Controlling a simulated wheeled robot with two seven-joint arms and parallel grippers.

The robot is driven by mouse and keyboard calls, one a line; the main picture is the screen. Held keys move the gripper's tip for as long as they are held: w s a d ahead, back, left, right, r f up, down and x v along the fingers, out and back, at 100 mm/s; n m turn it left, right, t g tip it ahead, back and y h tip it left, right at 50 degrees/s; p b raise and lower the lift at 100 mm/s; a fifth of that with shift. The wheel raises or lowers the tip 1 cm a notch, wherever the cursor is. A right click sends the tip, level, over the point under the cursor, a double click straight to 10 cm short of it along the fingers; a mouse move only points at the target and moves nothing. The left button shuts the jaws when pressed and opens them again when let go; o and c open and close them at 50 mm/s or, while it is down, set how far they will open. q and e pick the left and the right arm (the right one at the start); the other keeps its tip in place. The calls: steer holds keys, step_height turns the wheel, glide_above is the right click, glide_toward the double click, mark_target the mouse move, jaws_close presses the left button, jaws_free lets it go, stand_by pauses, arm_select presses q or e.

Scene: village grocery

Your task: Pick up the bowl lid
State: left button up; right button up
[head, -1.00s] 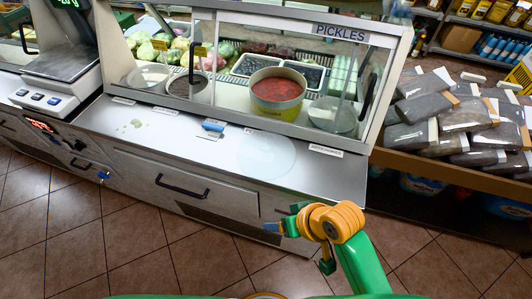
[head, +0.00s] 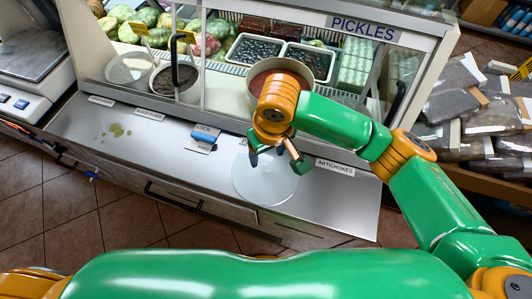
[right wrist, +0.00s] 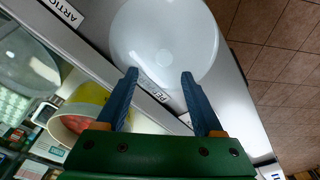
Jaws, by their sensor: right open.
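A round, translucent whitish lid (head: 262,186) lies flat on the steel counter in front of the pickle case. It also shows in the right wrist view (right wrist: 165,35), just beyond the fingertips, with a small round spot at its middle. My right gripper (head: 277,158) hangs over the lid's back part in the head view, fingers apart and empty. In the right wrist view the two blue fingers (right wrist: 158,76) point at the lid's near edge. I cannot tell whether they touch it. My left gripper is not in view.
A yellow bowl (right wrist: 92,97) with red contents stands in the glass case behind. Another clear round disc (right wrist: 28,55) shows in the case. A LOCK card with a blue piece (head: 204,137) lies left of the lid.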

mark_target(266, 166)
steer(key=shift+s+f+p, duration=0.2)
steer(key=shift+s+f, duration=0.25)
steer(key=shift+f, duration=0.15)
steer(key=shift+s+f+p, duration=0.15)
steer(key=shift+s+f, duration=0.25)
steer(key=shift+f, duration=0.2)
steer(key=shift+w+a+f, duration=0.1)
steer(key=shift+w+f, duration=0.1)
steer(key=shift+f, duration=0.4)
steer(key=shift+w+a+f, duration=0.1)
steer(key=shift+w+f, duration=0.05)
steer(key=shift+f, duration=0.4)
steer(key=shift+w+f, duration=0.2)
steer(key=shift+w, duration=0.2)
steer(key=shift+s+r, duration=0.2)
steer(key=shift+s, duration=0.05)
steer(key=c, duration=1)
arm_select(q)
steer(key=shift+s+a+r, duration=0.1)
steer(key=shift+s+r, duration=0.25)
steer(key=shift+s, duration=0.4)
arm_select(e)
steer(key=shift+w, duration=0.1)
jaws_close()
